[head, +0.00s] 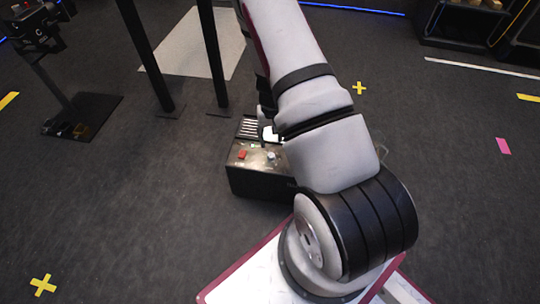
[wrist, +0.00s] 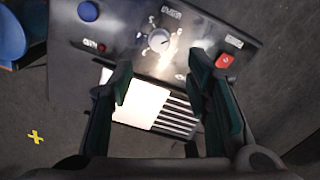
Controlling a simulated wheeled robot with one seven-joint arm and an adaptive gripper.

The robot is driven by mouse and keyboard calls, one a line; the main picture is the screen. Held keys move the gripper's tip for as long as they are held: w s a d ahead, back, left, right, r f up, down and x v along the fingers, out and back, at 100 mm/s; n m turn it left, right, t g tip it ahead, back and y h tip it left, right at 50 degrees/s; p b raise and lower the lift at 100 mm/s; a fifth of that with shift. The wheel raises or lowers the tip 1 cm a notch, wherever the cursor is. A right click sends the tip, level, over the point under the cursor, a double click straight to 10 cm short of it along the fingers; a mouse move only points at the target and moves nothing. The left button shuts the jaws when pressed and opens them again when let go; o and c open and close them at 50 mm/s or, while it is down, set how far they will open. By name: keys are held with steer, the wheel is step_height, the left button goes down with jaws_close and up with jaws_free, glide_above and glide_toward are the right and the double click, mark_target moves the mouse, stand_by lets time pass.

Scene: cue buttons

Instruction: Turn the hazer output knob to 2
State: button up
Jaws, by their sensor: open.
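The hazer is a black box (head: 254,180) on the floor, partly hidden behind my arm in the head view. Its top panel (wrist: 130,49) fills the upper part of the wrist view. The output knob (wrist: 158,40) is round and pale, with markings around it too blurred to read; its setting I cannot tell. It seems to be the pale knob (head: 271,156) in the head view. My gripper (wrist: 160,88) is open and empty, its fingers apart and pointing at the panel, with the knob beyond and between them, not touched. In the head view the gripper is mostly hidden.
A red switch (wrist: 225,61) is right of the knob and a blue round part (wrist: 88,11) is at the upper left. A slotted vent (wrist: 178,117) and bright plate (wrist: 140,100) lie nearer. Black posts (head: 215,60) stand behind the hazer. Floor to its left is clear.

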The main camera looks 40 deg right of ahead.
mark_target(271, 155)
step_height(271, 155, down, 10)
steer(key=b, duration=0.3)
steer(key=shift+r, duration=0.1)
jaws_close()
